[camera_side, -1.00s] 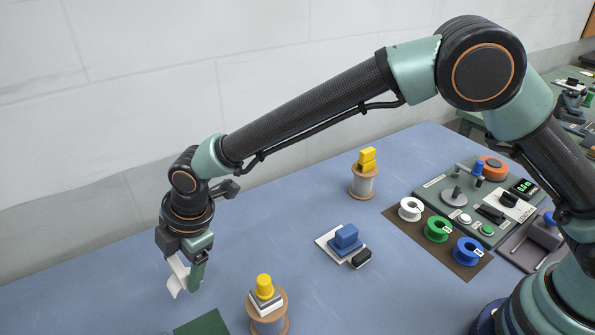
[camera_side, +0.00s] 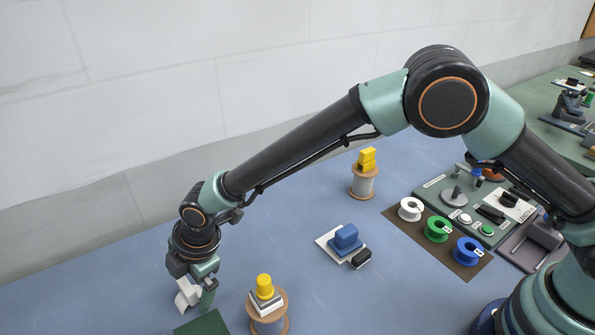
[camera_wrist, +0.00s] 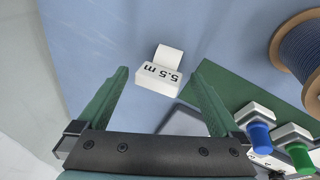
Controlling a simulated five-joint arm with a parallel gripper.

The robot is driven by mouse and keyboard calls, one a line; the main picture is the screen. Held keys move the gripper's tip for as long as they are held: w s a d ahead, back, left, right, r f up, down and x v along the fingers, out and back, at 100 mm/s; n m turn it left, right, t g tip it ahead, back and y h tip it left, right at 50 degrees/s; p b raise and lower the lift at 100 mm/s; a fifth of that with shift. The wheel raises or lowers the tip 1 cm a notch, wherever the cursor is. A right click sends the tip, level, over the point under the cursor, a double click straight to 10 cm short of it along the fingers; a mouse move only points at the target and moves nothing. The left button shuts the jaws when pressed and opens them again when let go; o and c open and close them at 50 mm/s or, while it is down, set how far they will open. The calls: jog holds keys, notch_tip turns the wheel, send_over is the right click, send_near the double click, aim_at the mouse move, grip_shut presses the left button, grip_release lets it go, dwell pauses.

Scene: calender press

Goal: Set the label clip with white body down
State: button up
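The label clip with white body (camera_wrist: 158,79) carries the text "5.5 m" and lies between my fingertips in the wrist view, with a gap on either side. In the side view the clip (camera_side: 186,293) is low over the blue table, partly covered by my gripper; whether it rests fully on the table is hard to tell. My gripper (camera_wrist: 162,68) is open, its two green fingers spread around the clip. It points down in the side view (camera_side: 194,299).
A spool (camera_side: 268,318) with a yellow-topped piece stands to the right. The table (camera_side: 130,290) is clear on the left.

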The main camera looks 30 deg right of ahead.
jog(key=shift+r, duration=0.1)
jog(key=v, duration=1.2)
jog(key=w+d+r+m, duration=0.2)
jog(key=d+r+m, duration=0.3)
jog(key=d, duration=0.4)
jog(key=s+d+r+m+t, duration=0.1)
jog(key=d+r+m, duration=0.2)
jog(key=d, duration=0.3)
jog(key=s+d+r+m+t, duration=0.1)
jog(key=d+r+m, duration=0.15)
jog(key=d, duration=0.45)
jog(key=s+d+m+h, duration=0.1)
jog(key=s+d+m, duration=0.4)
jog(key=d, duration=0.3)
jog(key=s+d+m+t+h, duration=0.1)
jog(key=s+d+m, duration=0.4)
jog(key=d, duration=0.2)
jog(key=shift+d+r+m+h, duration=0.2)
jog(key=shift+d+m+h, duration=0.1)
jog(key=shift+d+m, duration=0.05)
